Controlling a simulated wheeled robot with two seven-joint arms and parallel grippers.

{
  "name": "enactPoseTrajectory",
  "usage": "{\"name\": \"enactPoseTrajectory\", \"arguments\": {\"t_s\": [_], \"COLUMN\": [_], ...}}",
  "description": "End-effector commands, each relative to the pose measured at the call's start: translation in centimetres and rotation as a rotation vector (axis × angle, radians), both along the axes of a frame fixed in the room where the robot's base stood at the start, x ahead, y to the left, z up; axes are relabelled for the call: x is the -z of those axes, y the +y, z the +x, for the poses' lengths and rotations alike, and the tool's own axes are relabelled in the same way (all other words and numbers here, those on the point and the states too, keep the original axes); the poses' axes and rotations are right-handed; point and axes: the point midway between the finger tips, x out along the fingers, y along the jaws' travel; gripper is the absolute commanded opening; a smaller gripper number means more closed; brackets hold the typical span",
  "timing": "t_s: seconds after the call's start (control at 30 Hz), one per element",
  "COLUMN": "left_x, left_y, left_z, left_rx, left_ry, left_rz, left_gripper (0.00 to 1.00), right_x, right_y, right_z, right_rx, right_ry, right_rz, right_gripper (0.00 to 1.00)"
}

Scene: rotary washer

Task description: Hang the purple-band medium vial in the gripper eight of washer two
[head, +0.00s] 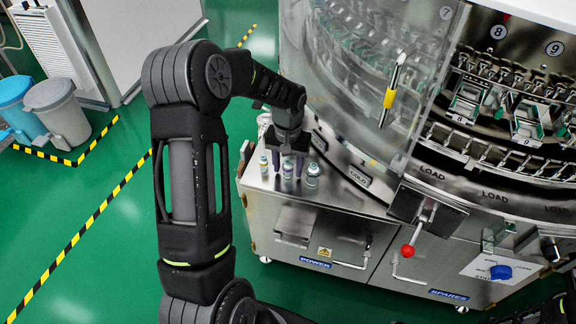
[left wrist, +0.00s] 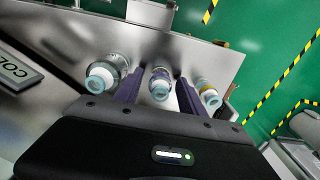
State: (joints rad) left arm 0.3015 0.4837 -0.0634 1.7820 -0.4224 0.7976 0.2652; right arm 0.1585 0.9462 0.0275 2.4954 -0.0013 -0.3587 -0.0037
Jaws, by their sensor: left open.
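Three teal-capped vials stand on the steel ledge of the washer. The middle vial (head: 288,169), which looks purple-banded and medium, also shows in the left wrist view (left wrist: 160,84). A small vial (head: 264,164) stands to its left and a wider vial (head: 313,174) to its right in the head view. My left gripper (head: 288,158) points down with its purple fingers open, one on each side of the middle vial; I cannot tell whether they touch it. Washer gripper eight (head: 467,102) hangs empty under plate 8 (head: 498,32). My right gripper does not clearly show.
A clear door with a yellow-marked handle (head: 390,90) covers the washer's left part. A red-knobbed lever (head: 408,250) and a blue knob (head: 500,272) stick out in front. Bins (head: 57,105) stand at the left.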

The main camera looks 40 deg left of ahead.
Motion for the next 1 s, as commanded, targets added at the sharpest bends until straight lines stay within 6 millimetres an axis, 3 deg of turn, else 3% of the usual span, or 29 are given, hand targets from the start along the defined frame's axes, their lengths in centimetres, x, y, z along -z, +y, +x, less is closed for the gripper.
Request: {"name": "enactPoseTrajectory", "arguments": {"t_s": [0.17, 0.6, 0.8, 1.0], "left_x": [-2.0, -10.5, -12.1, -12.1], "left_y": [0.1, 0.0, 0.0, 0.0], "left_z": [0.1, 0.1, 0.0, 0.0], "left_rx": [-0.001, -0.001, 0.000, 0.000], "left_ry": [-0.004, -0.004, -0.001, -0.001], "left_rz": [0.001, 0.001, 0.000, 0.000], "left_gripper": [0.47, 0.47, 0.47, 0.47], "right_x": [-0.3, -0.9, -1.0, -1.0], "right_y": [0.0, 0.0, 0.0, 0.0], "right_z": [0.0, 0.0, 0.0, 0.0], "right_rx": [0.000, 0.000, 0.000, 0.000], "right_ry": [0.000, 0.000, 0.000, 0.000], "right_rz": [0.000, 0.000, 0.000, 0.000], "right_gripper": [0.36, 0.36, 0.36, 0.36]}}
